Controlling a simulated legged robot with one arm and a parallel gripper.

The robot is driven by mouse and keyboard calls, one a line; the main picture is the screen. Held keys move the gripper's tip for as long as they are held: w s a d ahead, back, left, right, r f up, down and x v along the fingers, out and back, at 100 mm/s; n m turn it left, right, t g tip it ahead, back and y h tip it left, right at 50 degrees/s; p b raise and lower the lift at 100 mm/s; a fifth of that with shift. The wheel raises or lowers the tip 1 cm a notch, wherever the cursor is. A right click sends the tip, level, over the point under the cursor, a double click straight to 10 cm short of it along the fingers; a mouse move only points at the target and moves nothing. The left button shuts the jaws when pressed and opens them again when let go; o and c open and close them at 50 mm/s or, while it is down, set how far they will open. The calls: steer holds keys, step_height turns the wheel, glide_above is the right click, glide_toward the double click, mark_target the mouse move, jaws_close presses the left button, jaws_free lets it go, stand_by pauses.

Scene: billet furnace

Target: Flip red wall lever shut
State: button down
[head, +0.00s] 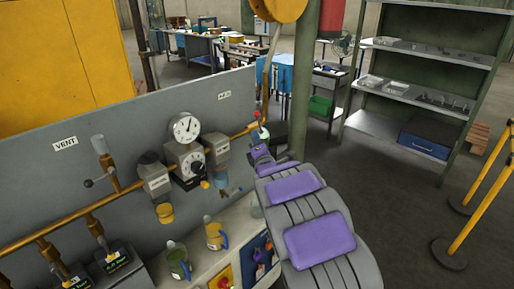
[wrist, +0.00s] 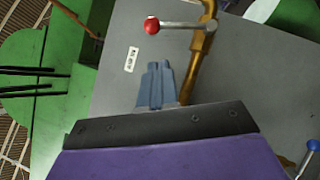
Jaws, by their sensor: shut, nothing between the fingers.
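The red wall lever shows in the wrist view as a red ball (wrist: 151,26) on a metal rod (wrist: 184,25). The rod runs sideways to a brass pipe (wrist: 203,55) on the grey panel. My gripper (wrist: 156,66) has its blue-grey fingers together and empty. In the wrist picture the fingertips lie below the red ball, with a visible gap between them. In the head view a small red spot (head: 256,115), likely the lever's ball, shows at the panel's right end, just above my gripper (head: 259,135). My arm hides part of that area.
The grey panel (head: 105,110) carries brass pipes, a round gauge (head: 186,128) and a black-ball lever (head: 88,183). A green post (head: 301,80) stands right beside my arm. A blue-ball lever (wrist: 312,146) shows low right in the wrist view.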

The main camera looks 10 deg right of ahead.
mark_target(259, 116)
steer(key=shift+m+g+h, duration=0.4)
steer(key=shift+m, duration=0.3)
steer(key=w+r, duration=0.1)
steer(key=w, duration=0.1)
steer(key=w+d+r, duration=0.1)
steer(key=w, duration=0.1)
steer(key=w+d+r, duration=0.1)
steer(key=w, duration=0.1)
steer(key=shift+w+r, duration=0.15)
steer(key=shift+r, duration=0.25)
steer(key=shift+w+d+m, duration=0.15)
steer(key=shift+d+m, duration=0.25)
steer(key=shift+d, duration=0.05)
steer(key=shift+a, duration=0.2)
steer(key=shift+f, duration=0.1)
